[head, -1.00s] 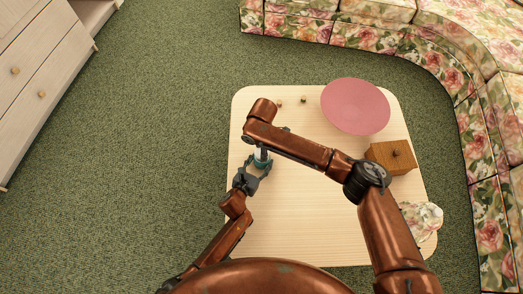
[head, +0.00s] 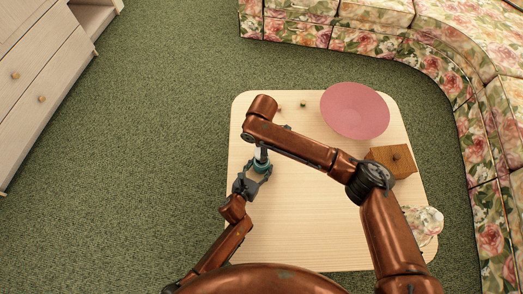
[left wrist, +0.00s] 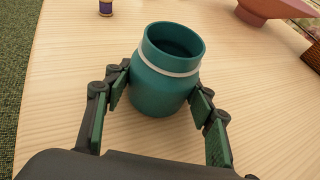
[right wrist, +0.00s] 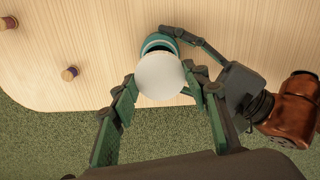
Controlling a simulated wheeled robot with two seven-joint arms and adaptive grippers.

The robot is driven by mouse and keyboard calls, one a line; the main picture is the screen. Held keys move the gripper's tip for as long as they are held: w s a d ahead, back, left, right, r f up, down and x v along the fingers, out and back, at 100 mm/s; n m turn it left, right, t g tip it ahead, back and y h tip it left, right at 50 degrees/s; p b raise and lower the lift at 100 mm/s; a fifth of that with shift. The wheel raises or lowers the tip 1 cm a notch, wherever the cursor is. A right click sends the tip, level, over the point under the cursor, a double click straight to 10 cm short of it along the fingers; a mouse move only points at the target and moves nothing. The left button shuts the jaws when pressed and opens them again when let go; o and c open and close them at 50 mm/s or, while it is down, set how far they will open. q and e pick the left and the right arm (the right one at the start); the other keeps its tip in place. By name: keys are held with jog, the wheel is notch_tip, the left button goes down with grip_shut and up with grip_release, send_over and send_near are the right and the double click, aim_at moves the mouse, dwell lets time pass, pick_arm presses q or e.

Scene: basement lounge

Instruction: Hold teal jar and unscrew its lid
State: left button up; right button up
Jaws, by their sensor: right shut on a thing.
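The teal jar (left wrist: 165,88) stands upright with its mouth open and a pale ring around its neck. My left gripper (left wrist: 160,80) has its fingers on both sides of the jar, with the tips against its body. My right gripper (right wrist: 160,88) is shut on the round white lid (right wrist: 160,76), which is apart from the jar and above it. In the right wrist view, the jar's teal edge (right wrist: 160,42) shows behind the lid. In the head view, my right arm partly covers the jar, and my left gripper (head: 258,172) comes to it from below.
Two small spools (right wrist: 69,73) (right wrist: 8,23) lie near the far edge. The front middle is clear. A floral sofa (head: 475,125) curves around the right.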

pick_arm(q)
jog(key=o, duration=0.5)
jog(key=shift+c, duration=0.2)
jog(key=shift+r, duration=0.1)
